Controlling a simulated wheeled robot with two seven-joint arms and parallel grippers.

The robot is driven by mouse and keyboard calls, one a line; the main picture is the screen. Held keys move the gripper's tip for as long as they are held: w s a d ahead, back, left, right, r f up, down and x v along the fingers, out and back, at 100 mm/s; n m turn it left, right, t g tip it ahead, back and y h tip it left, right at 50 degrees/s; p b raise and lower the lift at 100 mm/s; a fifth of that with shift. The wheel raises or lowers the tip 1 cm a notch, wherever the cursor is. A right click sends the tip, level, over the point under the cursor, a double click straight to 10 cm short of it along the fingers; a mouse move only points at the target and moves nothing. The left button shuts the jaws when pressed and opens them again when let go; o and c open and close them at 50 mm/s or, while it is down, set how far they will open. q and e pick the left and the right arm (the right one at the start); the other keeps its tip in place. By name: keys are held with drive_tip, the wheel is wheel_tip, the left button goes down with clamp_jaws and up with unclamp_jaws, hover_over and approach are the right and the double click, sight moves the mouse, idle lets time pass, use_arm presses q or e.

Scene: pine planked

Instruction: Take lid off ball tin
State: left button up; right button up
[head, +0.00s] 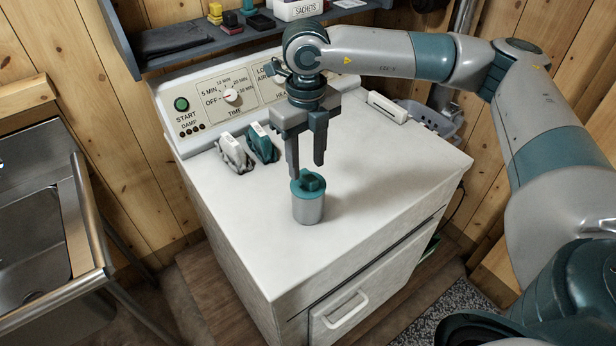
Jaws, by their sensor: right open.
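The ball tin (308,209) is a small grey cylinder standing upright on the white machine top. Its teal lid (299,190) sits on it, with a raised teal knob (312,181) in the middle. My right gripper (307,170) points down from above, just behind and over the lid. Its two dark fingers are apart with nothing visible between them. The left fingertip comes close to the lid's edge; I cannot tell whether it touches. My left gripper is not in view.
The white machine (390,190) has a control panel (222,100) at the back. A white object (236,154) and a teal object (263,143) stand left of the tin. A loaded shelf (190,50) hangs behind.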

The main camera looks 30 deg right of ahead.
sight(308, 175)
drive_tip(key=f, duration=0.1)
drive_tip(key=f+p, duration=0.1)
drive_tip(key=shift+s+d+f, duration=0.15)
drive_tip(key=shift+s+f, duration=0.05)
drive_tip(key=shift+f, duration=0.1)
drive_tip(key=shift+w+f, duration=0.1)
drive_tip(key=shift+f, duration=0.3)
drive_tip(key=shift+c, duration=0.3)
clamp_jaws()
